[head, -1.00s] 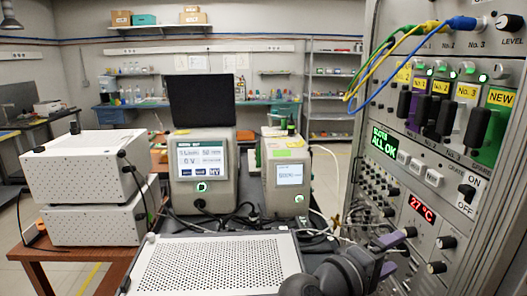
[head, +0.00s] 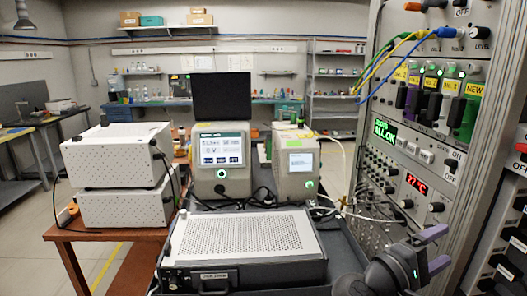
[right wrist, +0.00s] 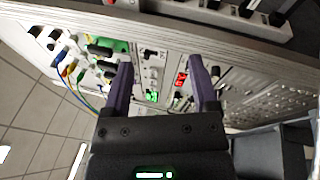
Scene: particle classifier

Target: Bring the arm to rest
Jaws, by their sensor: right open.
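My right gripper (head: 436,250) is at the lower right of the head view, in front of the instrument rack (head: 400,150). Its two purple fingers are apart with nothing between them. In the right wrist view the open right gripper (right wrist: 162,75) points toward the rack's front panel, with the red and green displays seen beyond and between the fingers. I see no contact between the fingers and the panel. My left gripper is not in view.
A perforated metal instrument (head: 243,240) sits on the dark cart at front centre. Two grey instruments (head: 222,185) with screens stand behind it. White boxes (head: 115,160) are stacked on a wooden table at left. Cables (head: 385,60) loop from the rack's top. Floor at left is open.

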